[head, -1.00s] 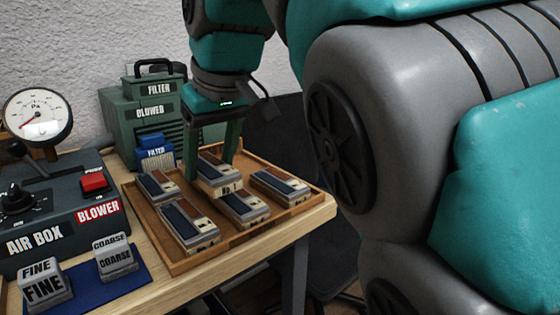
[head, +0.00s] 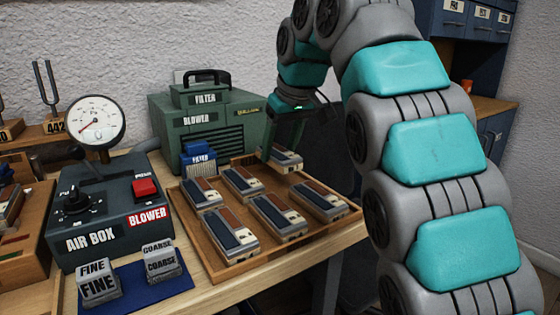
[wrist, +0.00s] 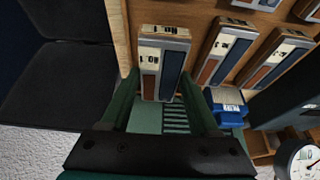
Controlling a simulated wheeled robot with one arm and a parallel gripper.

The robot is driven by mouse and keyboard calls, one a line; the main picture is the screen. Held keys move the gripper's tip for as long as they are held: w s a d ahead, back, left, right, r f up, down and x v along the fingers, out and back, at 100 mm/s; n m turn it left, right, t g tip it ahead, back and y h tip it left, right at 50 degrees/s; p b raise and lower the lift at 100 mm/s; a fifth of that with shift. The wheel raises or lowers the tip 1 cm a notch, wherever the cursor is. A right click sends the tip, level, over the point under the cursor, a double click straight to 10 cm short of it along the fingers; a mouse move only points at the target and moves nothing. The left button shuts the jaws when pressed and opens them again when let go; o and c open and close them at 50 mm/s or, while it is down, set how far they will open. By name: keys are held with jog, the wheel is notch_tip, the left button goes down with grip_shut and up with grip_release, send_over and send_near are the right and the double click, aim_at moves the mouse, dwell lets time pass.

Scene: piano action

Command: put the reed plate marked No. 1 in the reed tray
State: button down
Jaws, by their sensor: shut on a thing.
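My gripper (head: 284,143) is shut on a reed plate (head: 287,160) at the back right corner of the wooden reed tray (head: 208,273). The held plate also shows between both fingers in the wrist view (wrist: 163,68). Its small upside-down label seems to read No. 1. It is inside the tray's outline, beside the wooden rim; I cannot tell whether it touches the tray floor. Several other plates lie in the tray, such as the back middle one (head: 242,184) and the front right one (head: 318,200). The gripper partly hides the held plate in the head view.
A green blower with a filter box (head: 205,118) stands close behind the tray. A small blue filter (head: 199,158) is at its back left. The air box (head: 105,205), gauge (head: 95,122) and FINE and COARSE blocks (head: 160,262) are to the left.

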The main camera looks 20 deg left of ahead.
aim_at(282, 154)
jog(key=shift+f, duration=1.7)
jog(key=shift+f, duration=0.1)
jog(key=shift+c, duration=2.1)
grip_release()
